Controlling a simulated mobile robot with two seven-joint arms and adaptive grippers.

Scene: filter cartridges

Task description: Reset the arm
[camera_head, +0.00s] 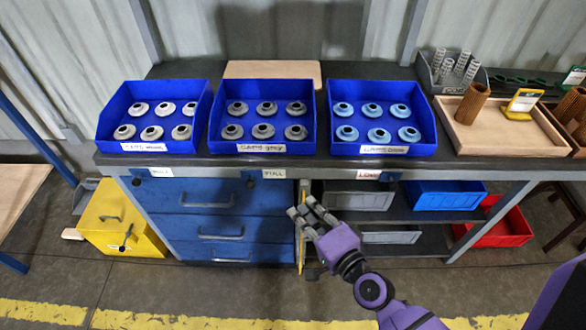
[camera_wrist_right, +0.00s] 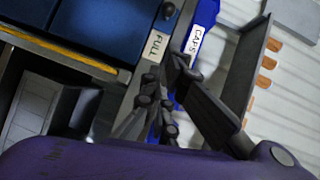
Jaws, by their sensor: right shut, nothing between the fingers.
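My right arm, with purple links, comes in from the lower right of the head view. My right gripper (camera_head: 300,206) is shut and empty, in front of the workbench near the right end of the blue drawers (camera_head: 215,198). In the right wrist view its dark fingers (camera_wrist_right: 160,102) lie close together, with the bench front, the "FULL" label (camera_wrist_right: 155,47) and a "CAPS" label (camera_wrist_right: 194,40) behind them. My left gripper is not in view.
Blue bins of grey caps (camera_head: 264,147) and light-blue caps (camera_head: 384,149) stand on the bench (camera_head: 310,161). A wooden tray (camera_head: 505,142) is at right. Below are a yellow box (camera_head: 105,222), shelf bins and a red bin (camera_head: 510,230). Floor in front is clear.

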